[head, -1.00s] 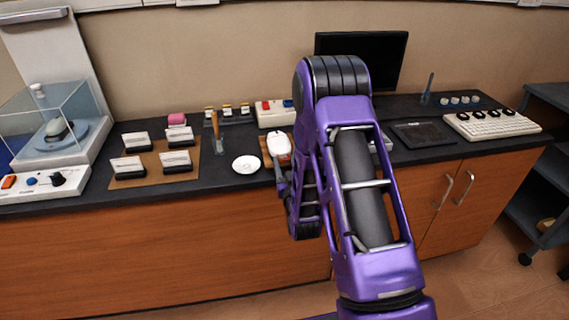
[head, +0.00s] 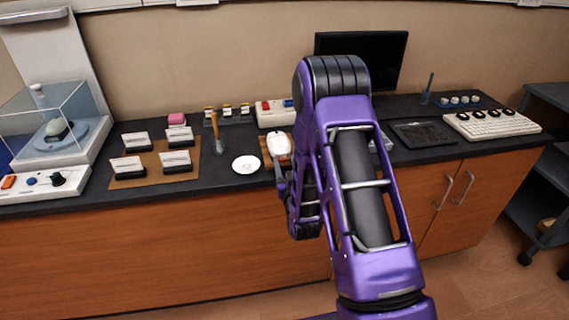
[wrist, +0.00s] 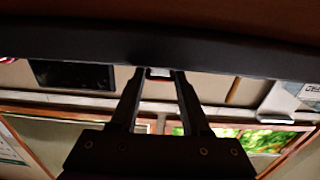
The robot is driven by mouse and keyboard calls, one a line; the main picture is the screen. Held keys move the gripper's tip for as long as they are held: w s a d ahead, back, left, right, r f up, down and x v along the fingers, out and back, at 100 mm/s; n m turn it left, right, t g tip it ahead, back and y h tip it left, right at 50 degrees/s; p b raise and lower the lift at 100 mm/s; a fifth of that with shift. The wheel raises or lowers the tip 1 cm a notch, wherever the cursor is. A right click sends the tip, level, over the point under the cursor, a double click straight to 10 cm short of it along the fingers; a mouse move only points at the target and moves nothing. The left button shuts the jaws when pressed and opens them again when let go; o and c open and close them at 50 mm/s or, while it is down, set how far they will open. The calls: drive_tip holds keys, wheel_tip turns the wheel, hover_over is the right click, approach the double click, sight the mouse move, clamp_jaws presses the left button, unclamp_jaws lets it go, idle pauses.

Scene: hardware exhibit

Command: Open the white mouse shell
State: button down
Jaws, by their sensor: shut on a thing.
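The white mouse (head: 279,144) lies on a small orange-brown mat (head: 265,153) near the counter's front edge, just left of my arm in the head view. My gripper (head: 282,178) is at the counter edge on the mouse's near side, small and partly hidden by my wrist. In the wrist view my two dark fingers (wrist: 159,73) stand a little apart, with a small pale piece with a dark reddish edge between their tips. It appears to be part of the white mouse shell. The mouse's right side and the exact contact are hard to make out.
A white dish (head: 246,165) lies left of the mouse. A wooden-handled tool (head: 215,128) stands behind the dish. A red-and-blue-buttoned box (head: 275,113) is behind the mouse, and a monitor (head: 385,65) is behind my arm. A dark tablet (head: 422,134) lies to the right.

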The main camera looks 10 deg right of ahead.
drive_tip(key=shift+a+r, duration=0.1)
drive_tip(key=shift+a, duration=0.3)
